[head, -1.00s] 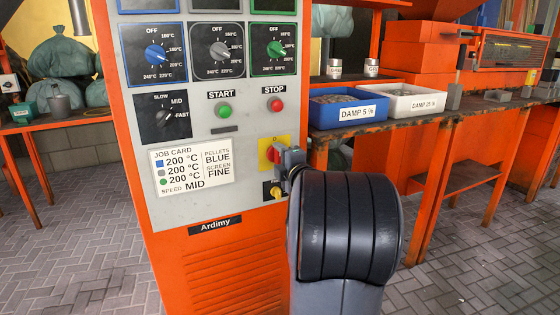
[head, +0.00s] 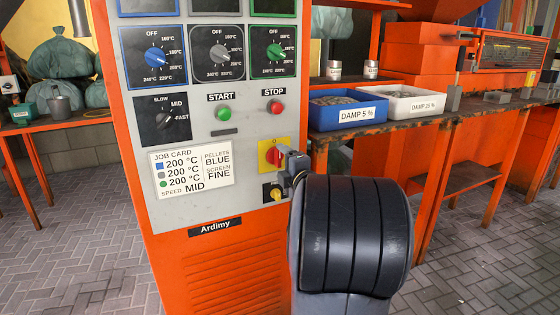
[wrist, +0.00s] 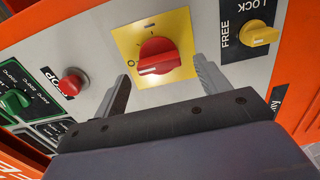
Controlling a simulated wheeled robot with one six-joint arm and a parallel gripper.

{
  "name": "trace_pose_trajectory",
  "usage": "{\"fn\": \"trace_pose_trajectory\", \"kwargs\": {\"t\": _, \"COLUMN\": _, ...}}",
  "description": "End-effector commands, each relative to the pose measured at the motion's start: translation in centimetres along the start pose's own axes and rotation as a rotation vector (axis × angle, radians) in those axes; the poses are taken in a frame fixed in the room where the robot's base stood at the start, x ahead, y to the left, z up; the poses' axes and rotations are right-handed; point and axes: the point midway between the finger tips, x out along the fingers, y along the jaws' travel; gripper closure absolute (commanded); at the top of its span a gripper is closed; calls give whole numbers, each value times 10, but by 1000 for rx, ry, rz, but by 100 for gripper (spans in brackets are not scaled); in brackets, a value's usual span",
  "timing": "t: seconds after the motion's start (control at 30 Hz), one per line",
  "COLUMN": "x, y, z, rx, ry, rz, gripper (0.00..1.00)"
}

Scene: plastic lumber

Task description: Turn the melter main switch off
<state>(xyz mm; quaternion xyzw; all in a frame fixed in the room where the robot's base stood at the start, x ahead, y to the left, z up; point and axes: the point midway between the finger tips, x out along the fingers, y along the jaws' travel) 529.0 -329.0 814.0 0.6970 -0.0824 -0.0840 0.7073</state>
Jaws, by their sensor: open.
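The main switch is a red knob (head: 272,153) on a yellow plate low on the melter's grey panel. In the wrist view the red knob (wrist: 157,54) shows large, with a white line at its lower end and a "0" mark on the plate to its left. My gripper (wrist: 161,68) is open, with one finger to each side of the knob, apart from it. In the head view my gripper (head: 292,165) is just right of the plate and hides a part of its right side.
A yellow LOCK/FREE knob (wrist: 259,33) sits beside the switch. A red STOP button (head: 275,108) and a green START button (head: 224,113) are above. Dials and a job card (head: 191,172) share the panel. A bench with a blue bin (head: 346,110) stands to the right.

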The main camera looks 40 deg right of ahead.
Motion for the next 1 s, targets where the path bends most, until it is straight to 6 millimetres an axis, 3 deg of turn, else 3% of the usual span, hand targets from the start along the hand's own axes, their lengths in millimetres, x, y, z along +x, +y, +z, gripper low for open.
{"fn": "trace_pose_trajectory", "kwargs": {"t": 0.2, "x": -46, "y": 3, "z": 1, "rx": -2, "ry": -3, "rz": 0, "gripper": 29}}
{"fn": "trace_pose_trajectory", "kwargs": {"t": 0.43, "x": -78, "y": 2, "z": 0, "rx": -1, "ry": -1, "rz": 1, "gripper": 29}}
{"fn": "trace_pose_trajectory", "kwargs": {"t": 0.63, "x": -85, "y": 0, "z": 0, "rx": -1, "ry": 0, "rz": 0, "gripper": 29}}
{"fn": "trace_pose_trajectory", "kwargs": {"t": 1.0, "x": -79, "y": -1, "z": 0, "rx": -1, "ry": 1, "rz": 0, "gripper": 29}}
